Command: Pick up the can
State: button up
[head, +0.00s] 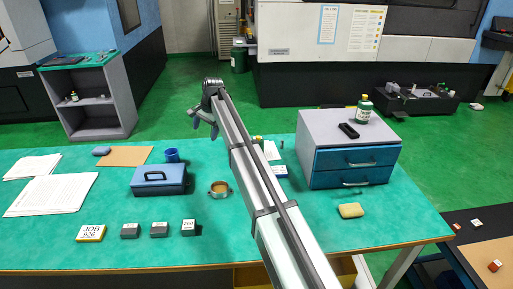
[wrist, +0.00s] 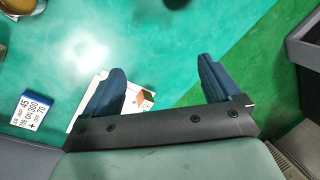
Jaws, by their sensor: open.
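A green can-like container with a yellow cap and pale label (head: 364,108) stands upright on top of the grey drawer cabinet; it is the likeliest can, though I cannot be sure. A second small yellow-topped thing (head: 258,139) is mostly hidden behind my arm. My gripper (head: 204,125) is raised near the table's back edge, left of the cabinet and well apart from that container. In the wrist view my gripper (wrist: 160,66) has its two dark blue fingers wide apart, with nothing between them but green surface. The green container is not recognisable in that view.
The drawer cabinet (head: 325,125) bears a black object (head: 348,131) beside the container. A blue box (head: 158,179), blue cup (head: 172,155), round tin-like piece (head: 219,188) and yellow sponge (head: 351,210) lie on the green table. The front middle is mostly clear.

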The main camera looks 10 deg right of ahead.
jog(key=w+d+r+m+g+h, duration=0.1)
jog(key=w+d, duration=0.1)
jog(key=d, duration=0.9)
jog(key=w+d+r+m+h, duration=0.1)
jog(key=w+d+r+h, duration=0.1)
jog(key=d, duration=0.9)
jog(key=f, duration=0.9)
jog(key=shift+d, duration=0.2)
jog(key=shift+s+a+f, duration=0.1)
jog(key=shift+f, duration=1.2)
jog(key=shift+s+a+f, duration=0.1)
jog(key=shift+f, duration=1.2)
jog(key=shift+c, duration=0.4)
jog(key=c, duration=1.2)
